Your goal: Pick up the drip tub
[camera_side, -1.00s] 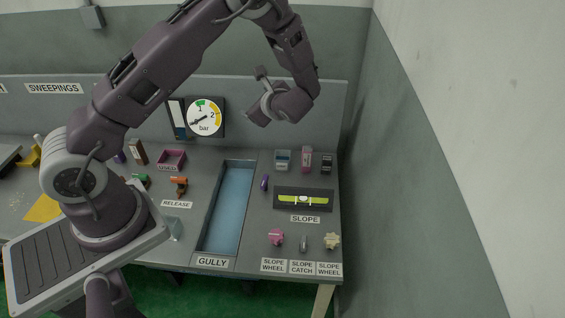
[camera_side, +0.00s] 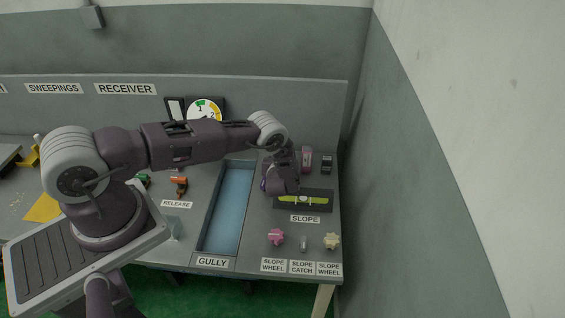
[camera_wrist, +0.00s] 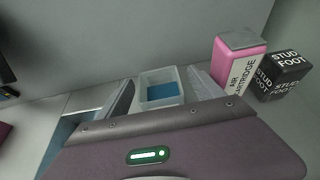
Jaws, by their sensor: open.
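The drip tub (camera_wrist: 144,88) is a small, pale, open-topped box with blue inside, which I take to be the tub as no label shows on it. It sits upright on the bench. In the wrist view my gripper (camera_wrist: 162,80) is open, with one pale finger to the left of the tub and one to the right. I cannot tell whether either finger touches it. In the side view my gripper (camera_side: 281,178) is low over the bench behind the slope level, and hides the tub.
A pink-and-white air cartridge (camera_wrist: 238,62) stands close right of the tub, with a black stud foot block (camera_wrist: 283,75) beyond it. The slope level (camera_side: 318,199) lies in front. The blue gully trough (camera_side: 229,210) is to the left. The back panel (camera_side: 330,115) rises behind.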

